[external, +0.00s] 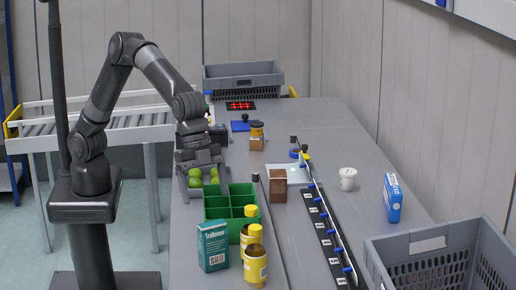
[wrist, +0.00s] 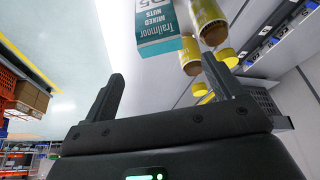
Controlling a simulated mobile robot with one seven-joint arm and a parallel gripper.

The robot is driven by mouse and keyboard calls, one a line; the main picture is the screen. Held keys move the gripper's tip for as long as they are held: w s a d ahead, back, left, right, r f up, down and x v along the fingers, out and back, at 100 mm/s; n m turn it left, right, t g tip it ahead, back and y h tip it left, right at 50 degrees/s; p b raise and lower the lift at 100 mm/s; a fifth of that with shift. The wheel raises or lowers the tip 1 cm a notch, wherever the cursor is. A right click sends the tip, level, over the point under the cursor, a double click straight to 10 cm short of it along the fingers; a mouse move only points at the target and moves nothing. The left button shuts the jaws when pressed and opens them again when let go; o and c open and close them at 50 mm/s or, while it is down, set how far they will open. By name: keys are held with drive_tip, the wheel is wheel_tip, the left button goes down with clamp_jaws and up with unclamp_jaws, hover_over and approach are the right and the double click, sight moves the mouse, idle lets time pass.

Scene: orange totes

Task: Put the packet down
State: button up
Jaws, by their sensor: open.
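The teal packet labelled mixed nuts (external: 212,247) stands upright on the grey table near its front left edge, in front of the green divided crate. It also shows at the top of the wrist view (wrist: 158,30), beyond the fingertips and apart from them. My gripper (external: 203,193) is open, pointing down at the back of the crate, with nothing held between its fingers. Its two fingers show spread apart in the wrist view (wrist: 165,80).
The green crate (external: 229,213) is partly hidden by my gripper; green round fruits (external: 194,177) show there. Yellow-capped jars (external: 255,264) stand right of the packet. A brown box (external: 278,186), a white cup (external: 347,179), a blue carton (external: 393,198) and a grey tote (external: 425,248) lie farther right.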

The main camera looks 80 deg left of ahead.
drive_tip(key=a+r+n+t+y, duration=0.1)
drive_tip(key=a+r+n+t, duration=0.3)
drive_tip(key=a, duration=1.3)
drive_tip(key=a+r+n+g+y, duration=0.15)
drive_tip(key=a+r, duration=0.35)
drive_tip(key=a, duration=1.2)
drive_tip(key=s+a+f+n+y, duration=0.1)
drive_tip(key=s+a+n, duration=0.3)
drive_tip(key=s+a, duration=0.4)
drive_tip(key=s+a+f+n+t, duration=0.1)
drive_tip(key=s+a+f+n, duration=0.2)
drive_tip(key=s+a, duration=0.5)
drive_tip(key=a+n, duration=0.1)
drive_tip(key=a, duration=0.4)
drive_tip(key=shift+s+a+f+y, duration=0.3)
drive_tip(key=shift+s+f+y, duration=0.05)
